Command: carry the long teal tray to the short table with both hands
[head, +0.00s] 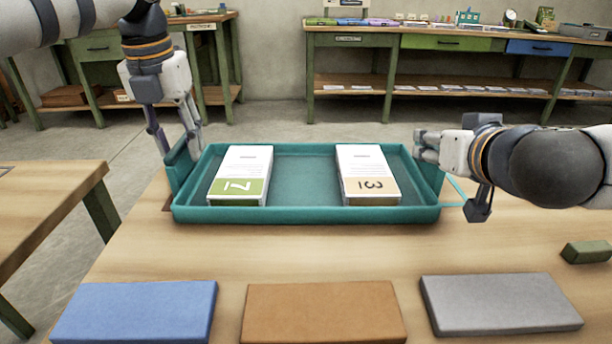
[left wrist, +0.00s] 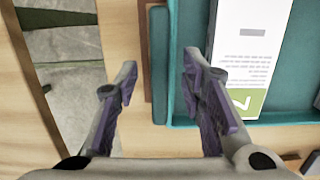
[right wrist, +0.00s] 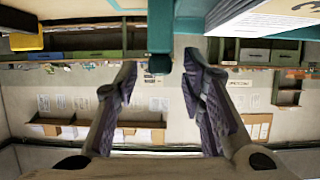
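The long teal tray (head: 310,214) lies on a wooden table and holds two stacks of paper, one marked 7 (head: 241,175) with a green band, one marked 3 (head: 367,175) with a tan band. My left gripper (head: 176,145) is at the tray's left end, fingers open. In the left wrist view, the teal end handle (left wrist: 158,65) lies between the open fingers (left wrist: 160,75). My right gripper (head: 450,178) is at the tray's right end. In the right wrist view its fingers (right wrist: 160,68) are open around a teal end piece (right wrist: 160,35). I cannot tell which table is the short one.
Blue (head: 135,311), brown (head: 323,312) and grey (head: 500,303) blocks lie along the table's front. A green block (head: 587,252) is at right. Another wooden table (head: 45,195) stands left, across a floor gap. Green workbenches (head: 450,42) line the back wall.

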